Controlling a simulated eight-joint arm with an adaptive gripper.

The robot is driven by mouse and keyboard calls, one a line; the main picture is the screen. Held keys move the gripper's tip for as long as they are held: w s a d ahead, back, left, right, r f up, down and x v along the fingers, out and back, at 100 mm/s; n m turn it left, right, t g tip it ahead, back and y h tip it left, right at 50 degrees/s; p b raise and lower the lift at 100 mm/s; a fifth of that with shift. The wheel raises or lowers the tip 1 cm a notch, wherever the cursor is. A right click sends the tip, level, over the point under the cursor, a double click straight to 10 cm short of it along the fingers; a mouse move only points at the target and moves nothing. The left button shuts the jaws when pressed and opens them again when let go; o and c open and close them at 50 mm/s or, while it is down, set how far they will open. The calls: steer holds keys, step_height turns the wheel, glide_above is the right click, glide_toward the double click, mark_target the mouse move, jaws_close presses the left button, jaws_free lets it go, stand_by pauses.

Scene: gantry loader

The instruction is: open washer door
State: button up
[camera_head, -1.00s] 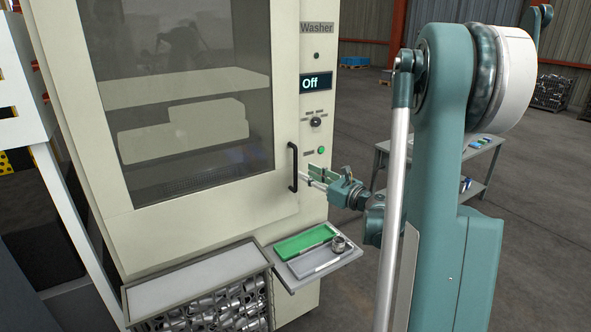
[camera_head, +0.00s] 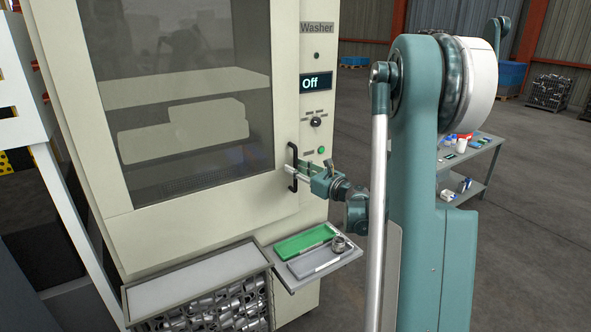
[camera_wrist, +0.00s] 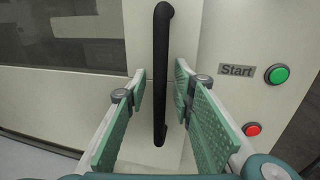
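The washer (camera_head: 314,240) is a tall cream cabinet with a display reading "Off". Its glazed door (camera_head: 200,100) is closed. The door's black vertical handle (camera_head: 292,165) is on the door's right edge. My gripper (camera_head: 293,172) is at the handle. In the wrist view the handle (camera_wrist: 160,65) stands between the two green finger pads of my gripper (camera_wrist: 160,95), with a gap on either side. The fingers are open, and neither pad visibly touches the handle.
Right of the handle are a green start button (camera_wrist: 277,74) and a red button (camera_wrist: 252,129). Below the door, a side tray (camera_head: 335,262) holds green and grey pads and a metal part. A bin of metal parts (camera_head: 215,265) stands in front. A table (camera_head: 485,150) is at right.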

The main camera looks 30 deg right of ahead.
jaws_close()
steer(key=shift+s, duration=0.15)
steer(key=s+a+m+h, duration=0.1)
steer(key=s+a, duration=0.3)
steer(key=s, duration=0.7)
steer(key=s+a+m+h, duration=0.1)
steer(key=s+a, duration=0.3)
steer(key=s, duration=0.7)
steer(key=s+a+m+h, duration=0.1)
steer(key=s+a, duration=0.3)
steer(key=s, duration=0.8)
steer(key=shift+a+h, duration=0.35)
steer(key=shift+h, duration=0.45)
